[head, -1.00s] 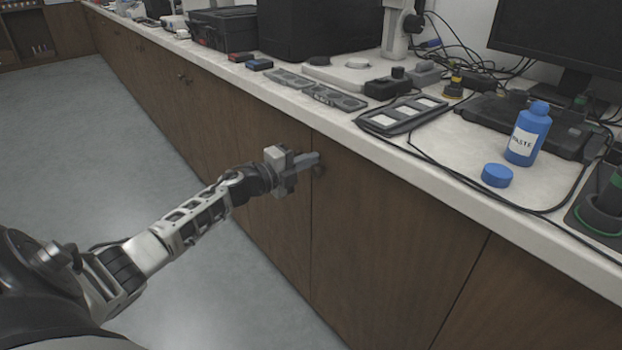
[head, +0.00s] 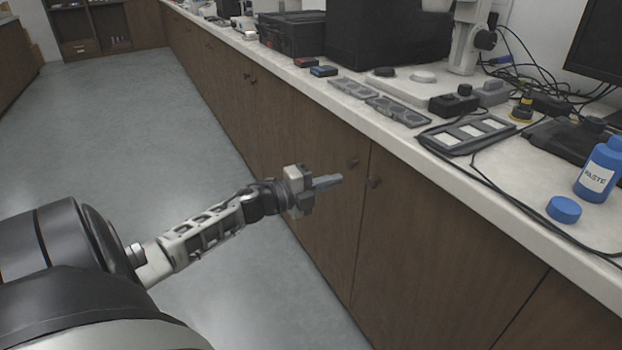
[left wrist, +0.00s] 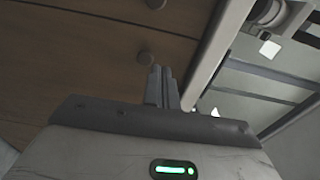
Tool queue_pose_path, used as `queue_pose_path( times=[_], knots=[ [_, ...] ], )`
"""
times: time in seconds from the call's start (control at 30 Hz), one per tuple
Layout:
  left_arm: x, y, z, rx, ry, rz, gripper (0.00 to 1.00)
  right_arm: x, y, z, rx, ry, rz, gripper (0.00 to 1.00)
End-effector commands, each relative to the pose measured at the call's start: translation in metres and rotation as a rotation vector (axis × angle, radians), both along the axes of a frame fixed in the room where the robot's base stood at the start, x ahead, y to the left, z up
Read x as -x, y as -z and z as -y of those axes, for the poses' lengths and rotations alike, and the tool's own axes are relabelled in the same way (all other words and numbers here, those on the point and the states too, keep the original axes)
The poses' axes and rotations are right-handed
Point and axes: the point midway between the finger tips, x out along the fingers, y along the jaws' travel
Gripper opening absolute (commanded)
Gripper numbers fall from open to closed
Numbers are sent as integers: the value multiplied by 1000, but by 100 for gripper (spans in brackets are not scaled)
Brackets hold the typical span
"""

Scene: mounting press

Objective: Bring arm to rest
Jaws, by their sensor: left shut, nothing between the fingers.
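My left arm reaches out from the lower left in the head view. Its gripper (head: 328,182) is shut and empty, held in front of the brown cabinet doors, below the edge of the countertop. In the left wrist view the two fingers (left wrist: 161,86) lie together with nothing between them. My right gripper is in neither view.
The white countertop (head: 400,146) carries a blue paste bottle (head: 597,170), a blue cap (head: 564,209), a slotted grey tray (head: 467,134), a black box (head: 385,40) and loose cables. The grey floor (head: 130,130) left of the cabinets is clear.

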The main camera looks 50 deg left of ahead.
Motion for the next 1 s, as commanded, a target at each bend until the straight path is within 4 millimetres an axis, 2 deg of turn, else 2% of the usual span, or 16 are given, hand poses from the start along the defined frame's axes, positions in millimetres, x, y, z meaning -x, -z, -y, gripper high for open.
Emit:
queue_pose_path(
  times=[0.1,0.23,0.63,1.0],
  knots=[
    [21,0,-5,0,1,-4,0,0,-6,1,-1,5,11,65],
    [35,0,-9,1,1,-3,0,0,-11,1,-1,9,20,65],
    [41,-2,-10,0,3,1,0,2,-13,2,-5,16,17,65],
    [41,-66,-10,0,3,0,0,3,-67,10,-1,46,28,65]
  ],
)
